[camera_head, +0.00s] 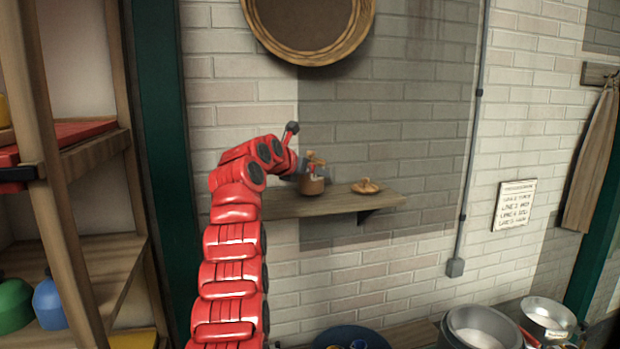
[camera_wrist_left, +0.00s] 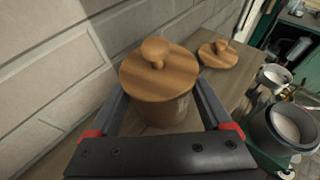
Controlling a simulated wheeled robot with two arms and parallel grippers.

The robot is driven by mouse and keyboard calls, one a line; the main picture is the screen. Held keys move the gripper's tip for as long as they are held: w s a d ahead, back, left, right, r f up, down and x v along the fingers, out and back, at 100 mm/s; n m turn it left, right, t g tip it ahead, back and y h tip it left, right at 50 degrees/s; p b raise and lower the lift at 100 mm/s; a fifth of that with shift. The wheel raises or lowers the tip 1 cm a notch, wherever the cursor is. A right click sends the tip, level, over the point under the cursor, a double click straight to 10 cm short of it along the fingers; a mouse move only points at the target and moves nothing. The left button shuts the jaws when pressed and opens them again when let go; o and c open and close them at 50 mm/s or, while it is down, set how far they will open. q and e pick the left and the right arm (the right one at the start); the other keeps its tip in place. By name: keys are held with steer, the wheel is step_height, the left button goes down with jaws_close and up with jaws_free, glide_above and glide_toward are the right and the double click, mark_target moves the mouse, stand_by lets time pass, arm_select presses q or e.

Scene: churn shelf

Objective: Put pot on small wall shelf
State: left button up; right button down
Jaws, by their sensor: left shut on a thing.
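The pot (camera_head: 312,186) is a small brown wooden pot with a knobbed lid. It also shows in the left wrist view (camera_wrist_left: 158,80), upright between the two fingers. My left gripper (camera_head: 301,180) is shut on the pot, reaching in from the left. The small wall shelf (camera_head: 285,206) is a wooden board on the brick wall. The pot is at the shelf's top, left of its middle; I cannot tell whether its base touches the board. The pot's lower part is partly hidden in the wrist view. My right gripper is not in view.
A loose wooden lid (camera_head: 367,187) lies on the shelf to the right of the pot. Metal pots (camera_head: 480,328) stand at lower right. A wooden rack (camera_head: 75,200) stands at the left. A conduit runs down the wall right of the shelf.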

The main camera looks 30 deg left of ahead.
arm_select(q)
steer(key=shift+a+f+p, duration=0.1)
steer(key=shift+f+p, duration=0.1)
steer(key=shift+p, duration=0.1)
steer(key=shift+f, duration=0.4)
